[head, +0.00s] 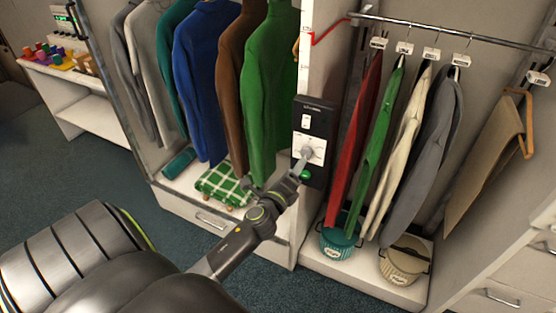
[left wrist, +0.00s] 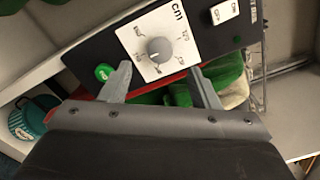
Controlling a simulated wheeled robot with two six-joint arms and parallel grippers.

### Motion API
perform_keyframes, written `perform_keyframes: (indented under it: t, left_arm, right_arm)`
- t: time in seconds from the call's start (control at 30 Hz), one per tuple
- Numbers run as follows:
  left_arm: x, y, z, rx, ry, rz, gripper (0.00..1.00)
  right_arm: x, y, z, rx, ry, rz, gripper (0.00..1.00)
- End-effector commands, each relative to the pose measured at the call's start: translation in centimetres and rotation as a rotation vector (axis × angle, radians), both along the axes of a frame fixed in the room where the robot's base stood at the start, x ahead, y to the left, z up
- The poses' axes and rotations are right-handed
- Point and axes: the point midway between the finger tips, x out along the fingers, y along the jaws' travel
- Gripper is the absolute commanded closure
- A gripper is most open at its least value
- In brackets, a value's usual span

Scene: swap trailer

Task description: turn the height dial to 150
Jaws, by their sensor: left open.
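The height dial is a grey round knob on a white square plate, on a black control panel (head: 314,118) on the cabinet's upright. The knob shows in the head view (head: 307,151) and in the left wrist view (left wrist: 159,49). Numbers ring it and "cm" is printed beside it; its setting is too small to read. My left gripper (head: 302,165) is open just in front of the dial. In the left wrist view its two fingers (left wrist: 158,70) stand apart on either side of the knob's line, with a gap to the knob. My right gripper is out of view.
A green button (head: 305,175) and a white rocker switch (head: 306,121) sit on the same panel. Jackets (head: 205,80) hang to the left, trousers (head: 400,140) hang from a rail (head: 450,32) to the right. Below are a teal basket (head: 338,243) and a beige basket (head: 404,262).

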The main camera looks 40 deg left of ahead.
Motion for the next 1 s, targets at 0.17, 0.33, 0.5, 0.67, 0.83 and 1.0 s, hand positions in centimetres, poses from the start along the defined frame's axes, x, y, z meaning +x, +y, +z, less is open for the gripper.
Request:
perform_keyframes:
  t: [0.17, 0.33, 0.5, 0.67, 0.83, 1.0]
  left_arm:
    - [-4.0, -1.0, -0.3, -0.002, 0.003, 0.001, 0.44]
    - [-7.2, -1.7, -0.3, -0.003, 0.003, 0.001, 0.44]
    - [-9.4, -2.3, -0.2, -0.003, 0.003, 0.001, 0.44]
    - [-10.4, -2.5, -0.1, 0.000, 0.002, 0.001, 0.44]
    - [-10.5, -2.6, 0.0, 0.000, 0.001, 0.000, 0.44]
    - [-10.5, -2.6, 0.0, 0.000, 0.001, 0.000, 0.44]
  right_arm:
    - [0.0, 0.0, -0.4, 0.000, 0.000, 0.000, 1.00]
    - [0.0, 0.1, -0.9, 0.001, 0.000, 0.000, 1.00]
    - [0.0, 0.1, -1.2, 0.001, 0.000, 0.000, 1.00]
    - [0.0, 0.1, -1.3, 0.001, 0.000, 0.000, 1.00]
    - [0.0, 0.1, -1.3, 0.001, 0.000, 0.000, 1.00]
    - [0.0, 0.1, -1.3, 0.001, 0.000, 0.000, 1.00]
